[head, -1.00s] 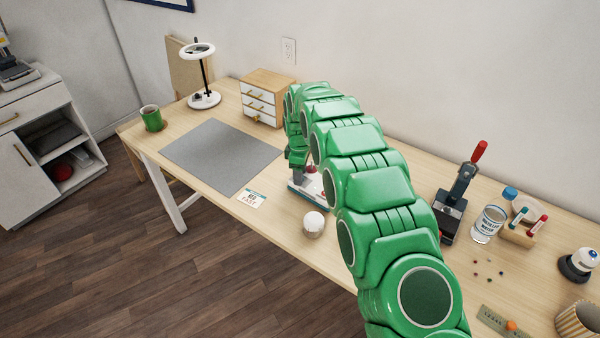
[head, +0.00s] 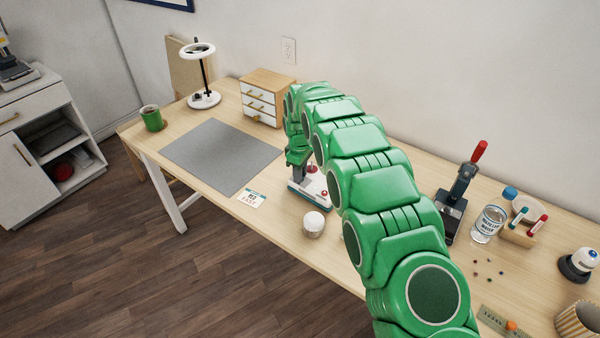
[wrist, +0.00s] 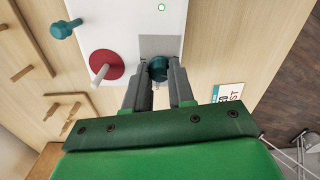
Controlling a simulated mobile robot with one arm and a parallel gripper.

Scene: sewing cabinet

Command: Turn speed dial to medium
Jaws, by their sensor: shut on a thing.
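A small white machine with a teal base (head: 311,193) stands on the table behind the card, partly hidden by my arm in the head view. In the wrist view its white panel (wrist: 152,20) carries a teal dial (wrist: 157,66) on a grey patch, a red round part (wrist: 106,64) with a pale lever, and a teal knob (wrist: 64,29) at the side. My gripper (wrist: 159,76) is shut on the teal dial, one dark finger on each side. A pale pointer end shows below the dial; its setting cannot be read. My gripper shows small in the head view (head: 299,170).
A grey mat (head: 222,155) and a drawer box (head: 264,98) are to the left. A red-handled press (head: 459,195) and a glass jar (head: 488,224) are to the right.

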